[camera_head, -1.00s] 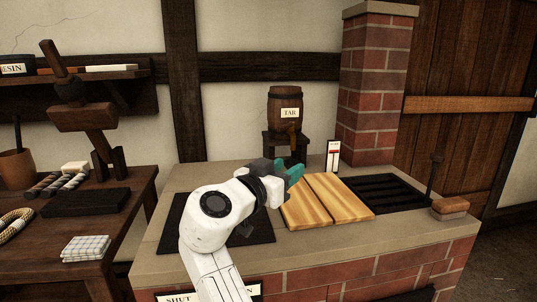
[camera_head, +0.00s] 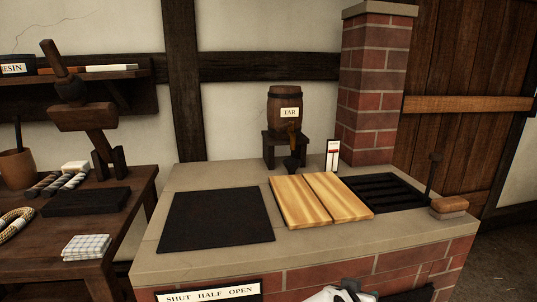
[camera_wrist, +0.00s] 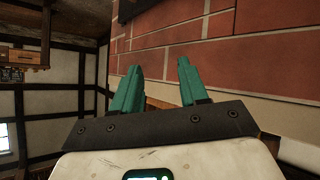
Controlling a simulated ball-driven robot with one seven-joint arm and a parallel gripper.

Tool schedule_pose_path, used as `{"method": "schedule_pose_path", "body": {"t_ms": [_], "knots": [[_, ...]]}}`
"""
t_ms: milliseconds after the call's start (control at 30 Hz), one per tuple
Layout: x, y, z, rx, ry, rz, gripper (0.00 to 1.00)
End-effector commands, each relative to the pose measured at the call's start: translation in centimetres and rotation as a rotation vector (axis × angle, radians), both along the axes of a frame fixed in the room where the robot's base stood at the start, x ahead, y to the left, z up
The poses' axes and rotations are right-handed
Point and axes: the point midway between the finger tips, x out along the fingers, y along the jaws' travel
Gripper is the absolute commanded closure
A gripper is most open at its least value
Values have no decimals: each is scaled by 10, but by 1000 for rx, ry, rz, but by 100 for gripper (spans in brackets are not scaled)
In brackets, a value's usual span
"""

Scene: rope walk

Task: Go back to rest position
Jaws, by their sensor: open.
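My gripper (camera_wrist: 157,88) shows in the wrist view with its two teal fingers apart and nothing between them. It is beside the red brick side of the hearth (camera_wrist: 200,45). In the head view only a small white part of my arm shows at the bottom edge, in front of the hearth's brick front (camera_head: 300,278). The fingers are out of sight in that view.
The hearth top holds a black mat (camera_head: 217,218), a wooden board (camera_head: 318,200), a black grate (camera_head: 378,192) and a brush (camera_head: 449,206). A tar barrel (camera_head: 284,108) stands behind. A dark table (camera_head: 130,195) with rope and cloth is at left.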

Motion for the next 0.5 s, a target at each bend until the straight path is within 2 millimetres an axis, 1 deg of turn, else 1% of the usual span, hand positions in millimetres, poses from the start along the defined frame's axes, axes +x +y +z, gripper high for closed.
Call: {"method": "schedule_pose_path", "body": {"t_ms": [33,67,100,167,200,267,300,333,367,400,467,500], "knots": [[-24,-18,-27,23,70,2,56],[-37,-26,-41,38,112,7,56],[-55,-37,-59,60,166,17,56],[-85,-51,-85,95,247,35,56],[-106,-59,-100,120,300,48,56],[-139,-69,-121,159,375,75,56],[-161,-75,-134,186,425,93,56],[-178,-78,-142,206,460,109,56],[-194,-81,-149,228,492,125,56],[-215,-83,-157,254,532,149,56],[-244,-86,-166,292,583,183,56],[-261,-86,-171,314,614,206,56]]}}
